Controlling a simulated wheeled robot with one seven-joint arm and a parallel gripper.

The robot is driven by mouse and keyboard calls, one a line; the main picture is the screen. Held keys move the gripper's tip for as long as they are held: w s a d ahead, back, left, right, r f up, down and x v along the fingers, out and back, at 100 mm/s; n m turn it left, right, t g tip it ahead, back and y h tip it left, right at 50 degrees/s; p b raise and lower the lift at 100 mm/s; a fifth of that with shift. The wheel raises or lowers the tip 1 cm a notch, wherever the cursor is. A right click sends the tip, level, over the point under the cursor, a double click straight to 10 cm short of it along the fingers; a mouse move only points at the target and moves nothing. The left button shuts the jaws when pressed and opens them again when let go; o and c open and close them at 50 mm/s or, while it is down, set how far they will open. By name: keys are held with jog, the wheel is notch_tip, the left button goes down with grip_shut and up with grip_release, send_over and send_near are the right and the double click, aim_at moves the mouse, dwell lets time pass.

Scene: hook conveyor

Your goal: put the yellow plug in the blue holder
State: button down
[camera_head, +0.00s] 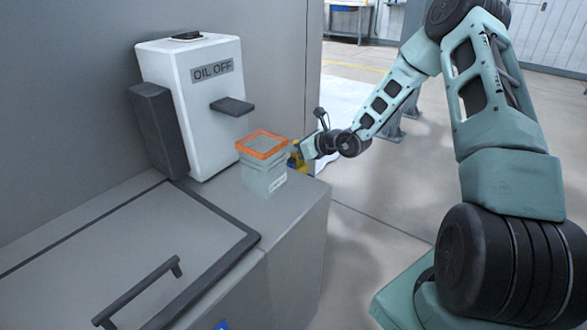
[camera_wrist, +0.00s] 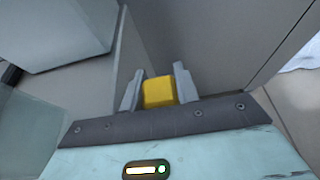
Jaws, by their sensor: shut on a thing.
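The yellow plug (camera_wrist: 158,92) sits between the two grey fingers of my gripper (camera_wrist: 158,80) in the wrist view, and the fingers are shut on it. In the head view the yellow plug (camera_head: 296,161) shows as a small yellow patch at the end of my gripper (camera_head: 300,152), just right of the orange-rimmed container. A small dark blue patch lies just below the yellow there. I cannot tell whether it is the blue holder, or whether the plug touches it. No blue holder shows clearly in either view.
A translucent container with an orange rim (camera_head: 263,144) stands on the grey counter (camera_head: 218,199). Behind it is a white dispenser labelled OIL OFF (camera_head: 195,112) with a dark lever (camera_head: 232,106). A lid with a dark handle (camera_head: 140,290) lies at the front left.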

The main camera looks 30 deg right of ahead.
aim_at(293, 160)
jog(key=shift+f, duration=2.6)
jog(key=shift+f, duration=0.2)
jog(key=c, duration=1.1)
grip_release()
jog(key=shift+o, duration=0.2)
jog(key=shift+r, duration=0.2)
jog(key=v, duration=1.2)
jog(key=shift+s+f, duration=0.1)
